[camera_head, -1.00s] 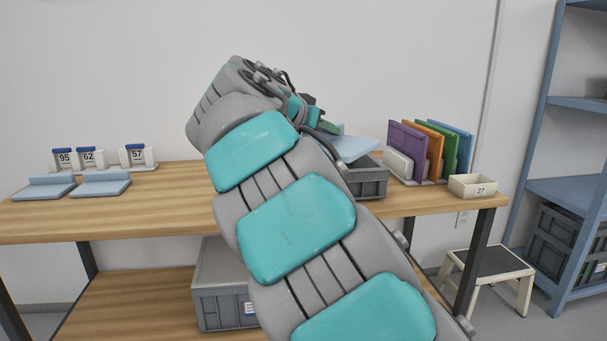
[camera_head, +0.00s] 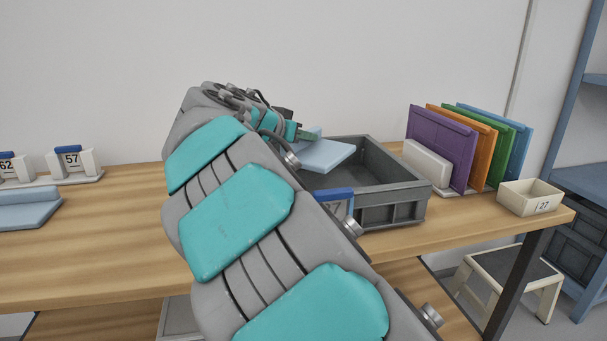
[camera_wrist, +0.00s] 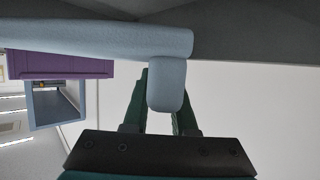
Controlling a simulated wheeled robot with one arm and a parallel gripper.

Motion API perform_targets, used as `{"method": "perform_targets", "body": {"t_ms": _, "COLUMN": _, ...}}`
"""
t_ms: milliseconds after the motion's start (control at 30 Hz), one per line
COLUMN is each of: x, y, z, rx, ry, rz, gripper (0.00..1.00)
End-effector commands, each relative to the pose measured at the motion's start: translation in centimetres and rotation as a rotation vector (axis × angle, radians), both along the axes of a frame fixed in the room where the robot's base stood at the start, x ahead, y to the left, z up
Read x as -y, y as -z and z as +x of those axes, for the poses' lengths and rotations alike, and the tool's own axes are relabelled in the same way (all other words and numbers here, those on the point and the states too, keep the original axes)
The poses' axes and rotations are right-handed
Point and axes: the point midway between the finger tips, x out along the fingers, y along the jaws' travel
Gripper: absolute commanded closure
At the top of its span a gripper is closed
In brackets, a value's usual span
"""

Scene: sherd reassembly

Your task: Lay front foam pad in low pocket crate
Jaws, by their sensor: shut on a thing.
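My gripper (camera_head: 309,135) is shut on the upright rib of a light blue foam pad (camera_head: 325,156). The pad is over the back left part of the open grey crate (camera_head: 408,204) on the table, slightly tilted in the picture. Whether it touches the crate is hard to tell. In the wrist view, the pad's rib (camera_wrist: 168,86) is between my dark green fingers, with its slab (camera_wrist: 100,39) beyond. My arm hides the crate's front left. Another light blue ribbed pad (camera_head: 25,211) lies on the table at the far left.
Purple, orange, green and blue panels (camera_head: 438,147) stand in a rack right of the crate. A small cream bin (camera_head: 530,198) marked 27 is near the table's right end. White numbered holders (camera_head: 74,164) stand at the left. A step stool (camera_head: 508,284) is on the floor.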

Motion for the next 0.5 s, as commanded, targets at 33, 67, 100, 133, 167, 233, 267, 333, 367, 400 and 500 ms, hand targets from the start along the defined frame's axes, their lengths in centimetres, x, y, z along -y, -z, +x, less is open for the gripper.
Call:
{"method": "perform_targets", "body": {"t_ms": 33, "x": 0.0, "y": 0.9, "z": 0.0, "rx": -0.003, "ry": 0.0, "rz": -0.004, "gripper": 1.0}}
{"method": "perform_targets", "body": {"t_ms": 67, "x": 0.1, "y": 1.5, "z": 0.0, "rx": -0.004, "ry": 0.002, "rz": -0.004, "gripper": 1.0}}
{"method": "perform_targets", "body": {"t_ms": 100, "x": 0.1, "y": 2.1, "z": 0.0, "rx": -0.006, "ry": 0.003, "rz": -0.004, "gripper": 1.0}}
{"method": "perform_targets", "body": {"t_ms": 133, "x": 0.1, "y": 2.5, "z": 0.0, "rx": -0.004, "ry": 0.003, "rz": -0.004, "gripper": 1.0}}
{"method": "perform_targets", "body": {"t_ms": 167, "x": 0.1, "y": 2.8, "z": 0.0, "rx": -0.003, "ry": 0.002, "rz": -0.004, "gripper": 1.0}}
{"method": "perform_targets", "body": {"t_ms": 233, "x": 0.0, "y": 3.4, "z": 0.0, "rx": -0.002, "ry": 0.0, "rz": -0.004, "gripper": 1.0}}
{"method": "perform_targets", "body": {"t_ms": 267, "x": 0.0, "y": 3.5, "z": 0.0, "rx": -0.002, "ry": 0.0, "rz": -0.003, "gripper": 1.0}}
{"method": "perform_targets", "body": {"t_ms": 333, "x": 0.0, "y": 3.9, "z": 0.0, "rx": -0.001, "ry": -0.001, "rz": -0.002, "gripper": 1.0}}
{"method": "perform_targets", "body": {"t_ms": 367, "x": 0.0, "y": 4.1, "z": 0.0, "rx": -0.002, "ry": 0.0, "rz": -0.003, "gripper": 1.0}}
{"method": "perform_targets", "body": {"t_ms": 400, "x": 0.0, "y": 4.4, "z": 0.0, "rx": -0.002, "ry": -0.001, "rz": -0.004, "gripper": 1.0}}
{"method": "perform_targets", "body": {"t_ms": 500, "x": 0.1, "y": 5.7, "z": 0.0, "rx": -0.005, "ry": 0.002, "rz": -0.004, "gripper": 1.0}}
